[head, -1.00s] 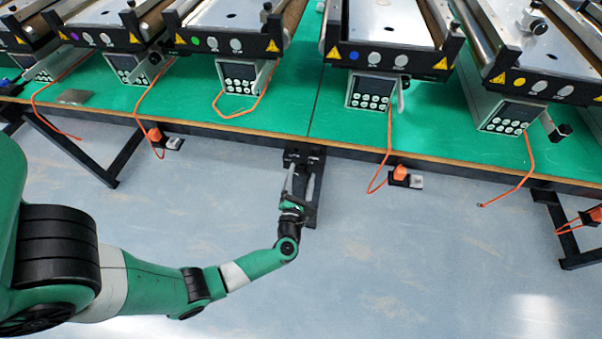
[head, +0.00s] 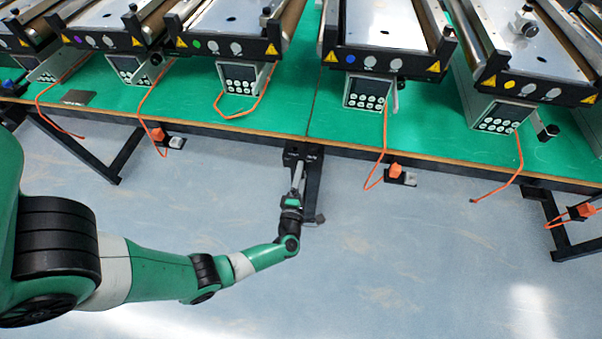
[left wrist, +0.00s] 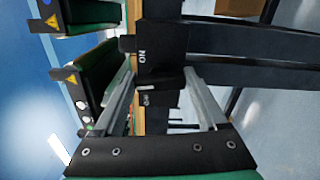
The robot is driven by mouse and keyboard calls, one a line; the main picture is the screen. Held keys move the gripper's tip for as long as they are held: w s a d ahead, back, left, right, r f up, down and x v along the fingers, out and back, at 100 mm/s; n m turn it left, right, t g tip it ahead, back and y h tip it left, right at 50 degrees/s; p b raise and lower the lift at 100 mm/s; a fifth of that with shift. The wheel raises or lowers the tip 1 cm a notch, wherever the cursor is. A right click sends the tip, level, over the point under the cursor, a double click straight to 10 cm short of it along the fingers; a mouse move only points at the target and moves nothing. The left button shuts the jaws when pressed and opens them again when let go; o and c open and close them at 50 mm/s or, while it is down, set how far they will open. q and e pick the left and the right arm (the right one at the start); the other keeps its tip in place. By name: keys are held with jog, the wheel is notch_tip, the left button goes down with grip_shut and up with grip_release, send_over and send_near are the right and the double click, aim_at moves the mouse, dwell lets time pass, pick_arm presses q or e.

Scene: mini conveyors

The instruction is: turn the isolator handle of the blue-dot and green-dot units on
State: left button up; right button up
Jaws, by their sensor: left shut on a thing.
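The green-dot unit (head: 197,45) and the blue-dot unit (head: 350,58) stand side by side at the back of the green table. My left gripper (head: 298,164) is below the table's front edge, at a black isolator box (head: 291,150). In the left wrist view, the fingers of the left gripper (left wrist: 160,76) are spread around the black isolator handle (left wrist: 172,82) and shut on it. The box face (left wrist: 157,52) carries a white ON mark beside the handle. The fingers partly hide the handle, and its exact angle is hard to tell. My right gripper is not in view.
A yellow-dot unit (head: 509,85) and a purple-dot unit (head: 91,41) stand on either side. Orange cables (head: 381,150) hang over the table's front edge (head: 440,165) towards orange plugs (head: 396,171). Black table legs (head: 103,160) stand below. The floor in front is clear.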

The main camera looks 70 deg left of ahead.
pick_arm(q)
jog(key=shift+m, duration=0.8)
jog(key=o, duration=1.3)
jog(key=shift+d, duration=0.1)
jog(key=p+v, duration=0.2)
jog(key=v, duration=0.9)
jog(key=shift+s+d+p, duration=0.2)
jog(key=shift+p, duration=0.15)
jog(key=shift+f, duration=0.1)
